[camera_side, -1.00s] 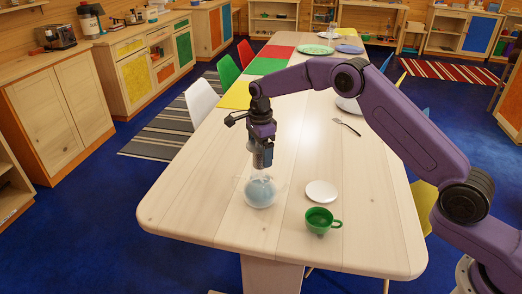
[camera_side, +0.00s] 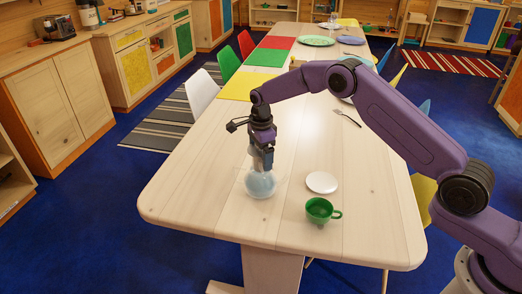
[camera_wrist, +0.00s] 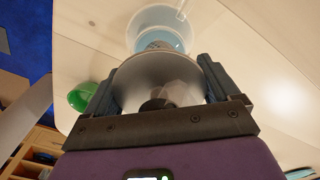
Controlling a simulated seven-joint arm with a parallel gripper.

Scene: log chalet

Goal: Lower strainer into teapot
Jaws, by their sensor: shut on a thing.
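The teapot (camera_side: 260,186) is a round, bluish see-through pot on the near part of the table. My gripper (camera_side: 262,160) points down just above its mouth. In the wrist view my gripper (camera_wrist: 158,90) is shut on the strainer (camera_wrist: 140,75), a pale grey bowl shape with a dark knob between the fingers. The teapot's bluish glass (camera_wrist: 165,36) shows just beyond the strainer.
A green cup (camera_side: 319,211) and a white saucer (camera_side: 321,182) stand to the right of the teapot. The cup also shows in the wrist view (camera_wrist: 80,97). A fork (camera_side: 347,118) lies farther back. The table (camera_side: 200,205) is bare left of the teapot.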

